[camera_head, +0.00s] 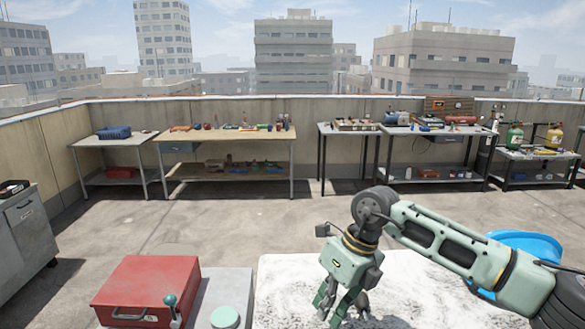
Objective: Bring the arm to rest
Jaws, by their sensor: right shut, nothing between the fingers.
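My right arm (455,250) comes in from the lower right in the head view, green with dark joints. It bends at a dark elbow-like joint and its gripper (340,306) points down. The gripper is shut with nothing in it, above a white, grey-speckled surface (285,285). The fingertips are near the bottom edge of the picture. I cannot tell how high they are above the surface. My left gripper is out of view.
A red box (150,285) with a handle sits at lower left. A blue round tub (528,243) is partly behind my right arm. Workbenches (225,136) with tools line the far parapet. A grey cabinet (28,233) stands at left. The middle floor is clear.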

